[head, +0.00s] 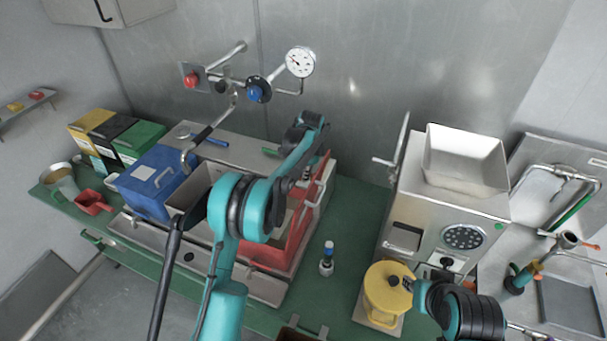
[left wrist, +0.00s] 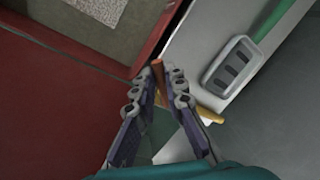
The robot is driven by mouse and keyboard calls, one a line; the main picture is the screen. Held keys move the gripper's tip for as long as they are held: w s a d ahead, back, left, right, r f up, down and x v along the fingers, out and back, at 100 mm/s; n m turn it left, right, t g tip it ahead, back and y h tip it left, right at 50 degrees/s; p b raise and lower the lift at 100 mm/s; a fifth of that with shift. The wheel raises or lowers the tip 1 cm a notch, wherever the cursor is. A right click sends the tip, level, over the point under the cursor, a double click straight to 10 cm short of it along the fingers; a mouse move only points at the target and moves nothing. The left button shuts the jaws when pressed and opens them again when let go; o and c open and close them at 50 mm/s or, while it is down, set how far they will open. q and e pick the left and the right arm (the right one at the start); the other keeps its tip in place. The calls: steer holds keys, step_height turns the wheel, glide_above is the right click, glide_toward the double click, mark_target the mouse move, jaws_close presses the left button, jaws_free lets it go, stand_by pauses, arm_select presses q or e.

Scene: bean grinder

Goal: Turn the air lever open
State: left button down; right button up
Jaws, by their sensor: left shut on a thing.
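My left gripper (head: 308,172) reaches down at the right end of the red-sided machine (head: 296,238), and its fingers are small and partly hidden in the head view. In the left wrist view, my left gripper (left wrist: 160,86) has its fingers close together around a thin orange-brown bar (left wrist: 158,73) beside the red panel (left wrist: 50,105). This bar may be the air lever; its full length and mounting are hidden. An orange-yellow piece (left wrist: 207,114) shows just behind the fingers. My right gripper (head: 408,285) is by the top of a yellow canister (head: 385,300); its fingers are unclear.
A wall pipe carries a red knob (head: 191,80), a blue knob (head: 255,93) and a gauge (head: 300,62). A blue box (head: 155,185) stands left on the green table. A small blue-topped bottle (head: 327,260) stands between the red-sided machine and the steel grinder (head: 435,215).

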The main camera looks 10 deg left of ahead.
arm_select(q)
steer(key=shift+w+r, duration=0.1)
steer(key=c, duration=1.6)
jaws_free()
steer(key=r, duration=0.4)
steer(key=s+d+r, duration=0.1)
steer(key=r, duration=0.2)
steer(key=s+r, duration=0.1)
steer(key=r, duration=0.3)
steer(key=shift+d+r, duration=0.2)
steer(key=shift+r, duration=0.15)
